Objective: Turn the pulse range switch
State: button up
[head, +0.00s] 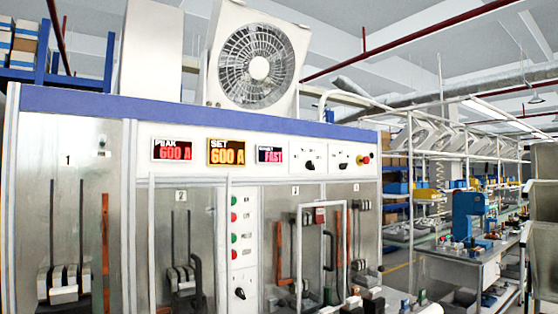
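The test cabinet (230,105) carries several black rotary switches on pale plates. One rotary switch (310,165) is right of the displays, and a second rotary switch (343,166) is beside it. A third rotary switch (240,293) sits low on the narrow button column. Their labels are too small to read, so I cannot tell which one is the pulse range switch. The peak display (173,150) and the set display (227,152) both read 600 A. A third display (270,154) reads FAST. I cannot make out my gripper in this view.
Green and red buttons (234,216) run down the column above the low switch. A red knob (361,159) is at the panel's right end. Numbered bays with clamps (64,285) and a light door frame (321,206) fill the front. Workbenches (470,258) stand at right.

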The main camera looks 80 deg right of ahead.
aim_at(309, 165)
jog(key=u, duration=1.2)
jog(key=i, duration=0.65)
jog(key=z, duration=4.4)
jog(key=i, duration=0.5)
jog(key=u, duration=0.2)
jog(key=k, duration=0.3)
jog(key=z, duration=0.95)
